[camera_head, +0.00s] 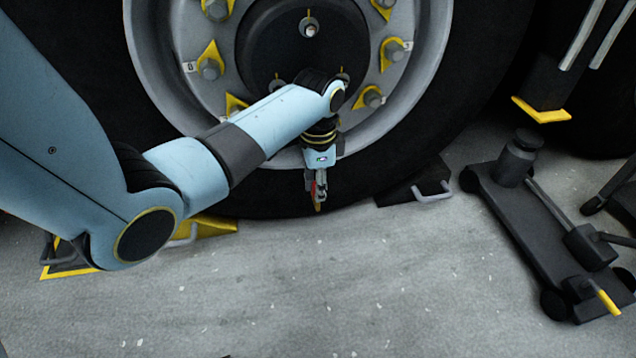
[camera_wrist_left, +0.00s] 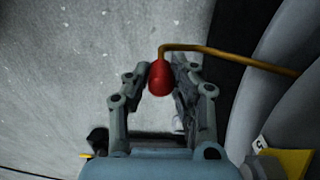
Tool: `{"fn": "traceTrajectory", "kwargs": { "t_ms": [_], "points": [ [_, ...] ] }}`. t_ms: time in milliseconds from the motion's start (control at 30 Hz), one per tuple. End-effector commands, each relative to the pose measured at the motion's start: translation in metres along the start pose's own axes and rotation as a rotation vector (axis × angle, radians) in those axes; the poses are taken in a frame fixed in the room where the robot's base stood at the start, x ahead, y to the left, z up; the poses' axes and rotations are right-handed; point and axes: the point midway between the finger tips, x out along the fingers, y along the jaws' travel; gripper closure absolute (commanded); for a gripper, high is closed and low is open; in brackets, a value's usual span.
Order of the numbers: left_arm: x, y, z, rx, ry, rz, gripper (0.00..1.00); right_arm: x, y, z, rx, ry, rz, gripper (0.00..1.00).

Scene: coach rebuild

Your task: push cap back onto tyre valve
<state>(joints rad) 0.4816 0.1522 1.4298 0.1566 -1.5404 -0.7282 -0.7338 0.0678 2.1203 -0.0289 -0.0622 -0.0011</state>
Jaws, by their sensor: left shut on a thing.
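The red cap (camera_wrist_left: 159,80) sits between the fingers of my left gripper (camera_wrist_left: 160,82) in the left wrist view. The brass tyre valve (camera_wrist_left: 225,57) comes in from the wheel on the right and bends toward the cap. Its bent end meets the top of the cap in the picture; how far the cap is seated I cannot tell. In the head view my left gripper (camera_head: 317,190) points down in front of the lower tyre (camera_head: 270,198), with a bit of red between its fingers. My right gripper is not in view.
The wheel rim (camera_head: 397,88) has several nuts with yellow pointers. A yellow-edged chock (camera_head: 212,226) and a dark chock (camera_head: 404,190) sit at the tyre's foot. A trolley jack (camera_head: 540,225) stands on the right. The grey floor (camera_head: 330,290) in front is clear.

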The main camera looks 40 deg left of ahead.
Motion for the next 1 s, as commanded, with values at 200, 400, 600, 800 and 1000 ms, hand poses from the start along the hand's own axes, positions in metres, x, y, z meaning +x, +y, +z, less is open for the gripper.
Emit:
{"fn": "traceTrajectory", "kwargs": {
  "t_ms": [200,400,600,800,1000],
  "points": [
    [0.006,0.000,0.000,0.000,0.001,0.000,0.95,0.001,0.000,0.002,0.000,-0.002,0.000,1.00],
    [0.011,0.000,0.000,0.000,0.000,0.000,0.95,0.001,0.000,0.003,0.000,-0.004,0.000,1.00],
    [0.016,0.000,0.000,0.000,0.000,0.000,0.95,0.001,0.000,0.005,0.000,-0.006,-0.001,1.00],
    [0.021,0.000,0.000,0.000,0.001,0.000,0.95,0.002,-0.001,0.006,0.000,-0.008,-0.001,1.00],
    [0.021,0.000,0.000,0.000,0.001,-0.001,0.95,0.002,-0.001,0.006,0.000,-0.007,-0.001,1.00]
  ]
}}
